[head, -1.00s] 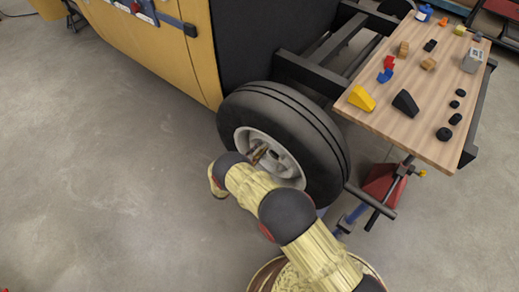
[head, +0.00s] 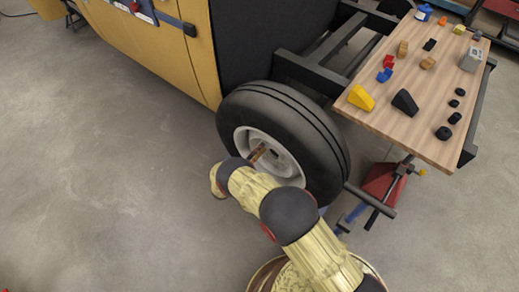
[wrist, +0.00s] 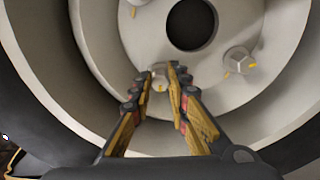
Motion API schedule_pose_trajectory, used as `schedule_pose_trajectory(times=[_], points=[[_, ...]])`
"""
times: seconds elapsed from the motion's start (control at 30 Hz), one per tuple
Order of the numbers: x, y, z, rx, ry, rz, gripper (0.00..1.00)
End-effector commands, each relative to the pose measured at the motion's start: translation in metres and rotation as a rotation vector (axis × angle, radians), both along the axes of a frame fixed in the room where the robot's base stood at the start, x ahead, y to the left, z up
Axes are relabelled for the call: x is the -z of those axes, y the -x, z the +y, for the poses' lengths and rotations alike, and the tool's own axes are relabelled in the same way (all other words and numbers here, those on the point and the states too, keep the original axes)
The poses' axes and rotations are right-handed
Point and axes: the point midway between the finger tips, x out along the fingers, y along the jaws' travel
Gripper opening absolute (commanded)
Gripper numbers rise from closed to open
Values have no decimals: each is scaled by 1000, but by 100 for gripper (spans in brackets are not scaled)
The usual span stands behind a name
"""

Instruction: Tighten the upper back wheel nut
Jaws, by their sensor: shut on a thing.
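The wheel (head: 318,150) with its black tyre and pale rim stands below the vehicle's frame. In the wrist view the rim (wrist: 205,85) has a dark round centre hole. My gripper (wrist: 162,70) is shut on a hex wheel nut (wrist: 159,77) just below that hole; its fingertips touch both sides. A yellow mark shows on the nut. Another wheel nut (wrist: 238,60) sits to the right, and one more (wrist: 138,2) is cut by the top edge. In the head view my gripper (head: 257,152) reaches into the rim, and the held nut is hidden there.
A wooden board (head: 440,140) at right holds a yellow wedge (head: 361,98), a black wedge (head: 405,102) and several small parts. A red and blue stand (head: 383,183) is right of the wheel. The yellow body panel (head: 170,55) is behind left. Floor at left is clear.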

Motion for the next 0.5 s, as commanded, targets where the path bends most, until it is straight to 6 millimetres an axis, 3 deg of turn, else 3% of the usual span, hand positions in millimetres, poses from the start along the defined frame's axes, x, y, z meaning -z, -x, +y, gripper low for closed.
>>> schedule_pose_trajectory(times=[0.5], points=[[4,1,-1,1,-269,-207,0]])
